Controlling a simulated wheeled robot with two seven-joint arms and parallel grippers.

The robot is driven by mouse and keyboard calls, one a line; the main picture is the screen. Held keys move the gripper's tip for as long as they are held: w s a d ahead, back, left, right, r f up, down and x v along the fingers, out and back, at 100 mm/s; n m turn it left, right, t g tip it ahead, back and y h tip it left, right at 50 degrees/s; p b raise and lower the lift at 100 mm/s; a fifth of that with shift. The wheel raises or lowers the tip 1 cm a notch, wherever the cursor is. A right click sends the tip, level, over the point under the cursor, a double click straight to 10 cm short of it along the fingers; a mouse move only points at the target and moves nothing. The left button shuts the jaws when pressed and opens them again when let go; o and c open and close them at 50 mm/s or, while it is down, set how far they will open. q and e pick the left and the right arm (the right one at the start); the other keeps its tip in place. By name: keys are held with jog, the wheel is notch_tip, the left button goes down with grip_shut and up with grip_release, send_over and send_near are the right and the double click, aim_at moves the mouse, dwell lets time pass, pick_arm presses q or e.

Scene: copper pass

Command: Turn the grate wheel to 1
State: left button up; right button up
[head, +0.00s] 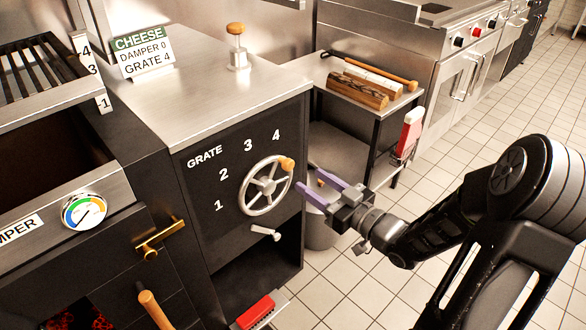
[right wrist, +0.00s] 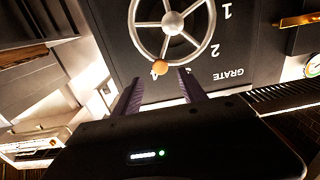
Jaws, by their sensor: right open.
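The grate wheel (head: 265,186) is a silver spoked wheel on a black panel marked GRATE, with numbers 1 (head: 218,206) to 4 (head: 276,135) in an arc. Its orange-brown knob (head: 287,164) is at the rim's upper right, nearest the 4. My right gripper (head: 306,180) is open, its purple fingers pointing at the wheel just right of the knob. In the right wrist view the knob (right wrist: 160,68) lies ahead of and between the two fingers (right wrist: 160,88), with the wheel (right wrist: 172,24) beyond. I see no contact. My left gripper is not in view.
A card (head: 143,52) on the steel top reads CHEESE, DAMPER 0, GRATE 4. A white lever (head: 264,232) sits below the wheel. A brass handle (head: 159,237) and a gauge (head: 84,210) are at left. A side table (head: 335,107) with wood stands behind my gripper; tiled floor is open at right.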

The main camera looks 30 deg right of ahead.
aim_at(290, 167)
jog(key=x, duration=0.7)
jog(key=shift+w+a+b, duration=0.15)
jog(key=shift+w+b, duration=0.05)
jog(key=shift+b, duration=0.1)
jog(key=shift+c, duration=0.5)
grip_shut()
dwell(0.6)
